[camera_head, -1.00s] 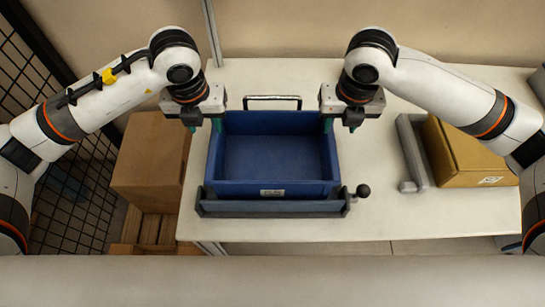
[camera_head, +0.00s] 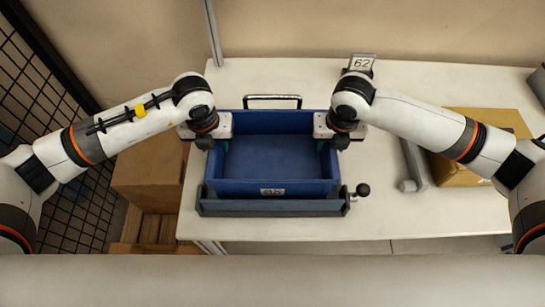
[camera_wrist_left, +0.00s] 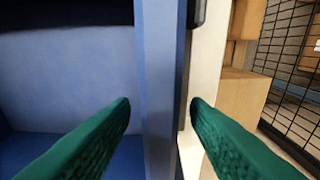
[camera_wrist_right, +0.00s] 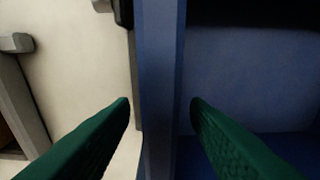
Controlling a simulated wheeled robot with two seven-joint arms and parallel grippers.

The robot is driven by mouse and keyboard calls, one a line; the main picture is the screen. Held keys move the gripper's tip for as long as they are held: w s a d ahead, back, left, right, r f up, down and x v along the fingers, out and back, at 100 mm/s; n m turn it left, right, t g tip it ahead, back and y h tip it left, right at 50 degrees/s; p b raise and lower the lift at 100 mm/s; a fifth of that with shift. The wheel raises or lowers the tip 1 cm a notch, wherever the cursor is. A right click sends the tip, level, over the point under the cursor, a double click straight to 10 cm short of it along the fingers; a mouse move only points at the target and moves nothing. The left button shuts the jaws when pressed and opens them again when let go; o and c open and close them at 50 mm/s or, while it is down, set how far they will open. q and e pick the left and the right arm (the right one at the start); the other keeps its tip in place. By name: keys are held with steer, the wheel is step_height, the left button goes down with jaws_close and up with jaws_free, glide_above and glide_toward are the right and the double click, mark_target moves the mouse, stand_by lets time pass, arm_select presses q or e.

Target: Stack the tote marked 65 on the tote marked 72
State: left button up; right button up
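A blue tote (camera_head: 236,187) sits on the table in front of me, with a small white label (camera_head: 272,191) on its front wall. The label's number is too small to read surely. No second tote can be told apart. My left gripper (camera_wrist_left: 160,104) is open, its green fingers on either side of the tote's left wall (camera_wrist_left: 158,75), with gaps to the wall. My right gripper (camera_wrist_right: 160,104) is open, its fingers on either side of the right wall (camera_wrist_right: 161,75), also with gaps. In the head view the fingertips are hidden.
A dark bar (camera_head: 270,208) with a black knob (camera_head: 363,190) runs along the tote's front. A metal handle (camera_head: 272,98) stands behind it. A sign reading 62 (camera_head: 361,64) stands at the back. A grey bracket (camera_head: 413,168) and cardboard box (camera_head: 460,171) lie right. Wire mesh stands left.

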arm_select(q)
jaws_close()
arm_select(e)
jaws_close()
arm_select(q)
steer(key=shift+r, duration=0.15)
arm_select(e)
steer(key=shift+r, duration=0.15)
